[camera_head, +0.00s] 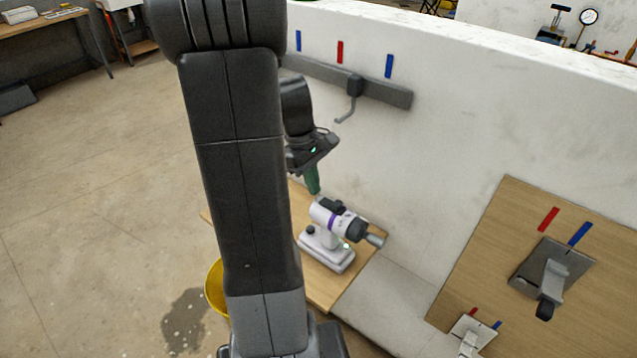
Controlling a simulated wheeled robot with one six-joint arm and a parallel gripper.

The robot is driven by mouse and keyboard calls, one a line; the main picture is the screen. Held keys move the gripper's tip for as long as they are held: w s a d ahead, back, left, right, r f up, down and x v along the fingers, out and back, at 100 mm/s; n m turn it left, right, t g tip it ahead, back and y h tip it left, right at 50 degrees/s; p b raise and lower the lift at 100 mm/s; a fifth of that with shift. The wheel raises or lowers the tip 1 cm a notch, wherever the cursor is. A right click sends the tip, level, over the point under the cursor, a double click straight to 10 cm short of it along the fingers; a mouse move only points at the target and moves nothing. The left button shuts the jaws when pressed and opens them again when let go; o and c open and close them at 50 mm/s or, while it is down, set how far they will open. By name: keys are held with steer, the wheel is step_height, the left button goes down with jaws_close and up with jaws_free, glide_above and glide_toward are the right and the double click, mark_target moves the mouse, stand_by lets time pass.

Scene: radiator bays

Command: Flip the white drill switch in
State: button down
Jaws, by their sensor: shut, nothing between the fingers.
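I cannot tell for sure which part is the switch. My gripper (315,190) points down with green fingers, shut and empty, just above the drill's top left end. Whether the fingertips touch the drill cannot be told. My arm hides the area left of the drill.
A yellow bucket (214,288) stands on the floor left of the board (325,298), partly behind my arm. A hook on a grey rail (385,92) is on the white wall. A wooden panel (480,235) with lever switches is at right. Open floor lies left.

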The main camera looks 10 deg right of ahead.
steer(key=v, duration=0.9)
steer(key=shift+r+b, duration=0.3)
steer(key=shift+r, duration=0.05)
steer(key=shift+s, duration=0.1)
